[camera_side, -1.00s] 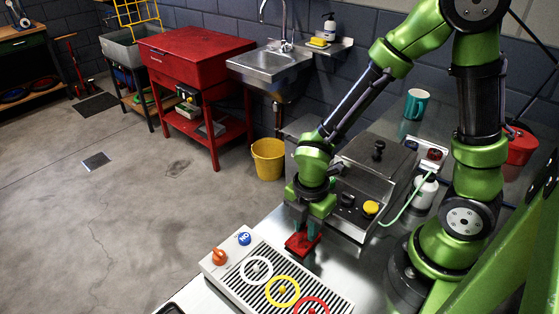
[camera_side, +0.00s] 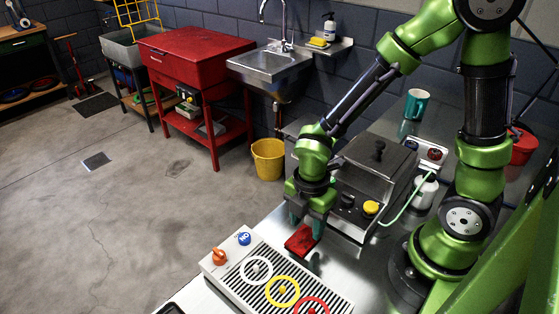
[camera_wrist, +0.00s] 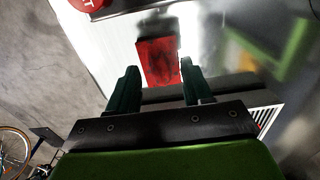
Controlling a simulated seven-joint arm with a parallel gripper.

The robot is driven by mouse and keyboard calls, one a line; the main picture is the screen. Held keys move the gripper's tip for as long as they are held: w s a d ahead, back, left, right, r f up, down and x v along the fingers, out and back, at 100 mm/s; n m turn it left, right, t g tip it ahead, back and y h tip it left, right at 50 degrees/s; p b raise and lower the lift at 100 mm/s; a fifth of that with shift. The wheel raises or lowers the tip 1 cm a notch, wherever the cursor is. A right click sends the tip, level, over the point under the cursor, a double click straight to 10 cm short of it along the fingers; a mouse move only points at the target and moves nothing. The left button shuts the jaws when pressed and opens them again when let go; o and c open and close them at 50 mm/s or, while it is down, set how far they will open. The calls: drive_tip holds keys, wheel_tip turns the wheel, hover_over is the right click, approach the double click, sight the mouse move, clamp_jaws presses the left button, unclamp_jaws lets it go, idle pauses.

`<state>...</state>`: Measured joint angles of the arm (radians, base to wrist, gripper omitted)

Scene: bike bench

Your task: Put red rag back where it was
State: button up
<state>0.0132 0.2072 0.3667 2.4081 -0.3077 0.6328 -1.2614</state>
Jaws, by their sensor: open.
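The red rag (camera_side: 300,240) lies flat on the metal bench top, between the slatted panel and the metal box with knobs. In the wrist view the rag (camera_wrist: 158,60) is a dark-stained red rectangle just ahead of my fingertips. My gripper (camera_side: 308,222) is right above the rag, pointing down, with its green fingers apart. In the wrist view my gripper (camera_wrist: 158,80) is open, with nothing held between the fingers. Part of the rag is hidden behind a finger in the side view.
The slatted panel (camera_side: 233,262) with white, yellow and red rings stands in front. The metal box (camera_side: 378,165) with a yellow knob (camera_side: 371,207) is close on the right. A white bottle (camera_side: 425,192) and a teal mug (camera_side: 416,103) stand farther back. A yellow bucket (camera_side: 268,160) is on the floor.

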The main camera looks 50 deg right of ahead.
wheel_tip(320, 180, up, 10)
wheel_tip(320, 180, up, 7)
drive_tip(key=m+t+y, duration=0.1)
drive_tip(key=m+t, duration=0.3)
drive_tip(key=m, duration=0.8)
hover_over(306, 231)
drive_tip(key=d, duration=0.4)
drive_tip(key=shift+s+d+r+m+t+y, duration=0.15)
drive_tip(key=shift+s+d+r+m+t, duration=0.35)
drive_tip(key=shift+m, duration=1.2)
drive_tip(key=shift+s+d+r+m+t+y, duration=0.15)
drive_tip(key=shift+r+m+t, duration=0.6)
drive_tip(key=shift+m, duration=0.95)
drive_tip(key=shift+s+d+r+m+t+y, duration=0.3)
drive_tip(key=shift+r+m, duration=0.55)
drive_tip(key=shift+m, duration=0.85)
drive_tip(key=shift+a, duration=0.1)
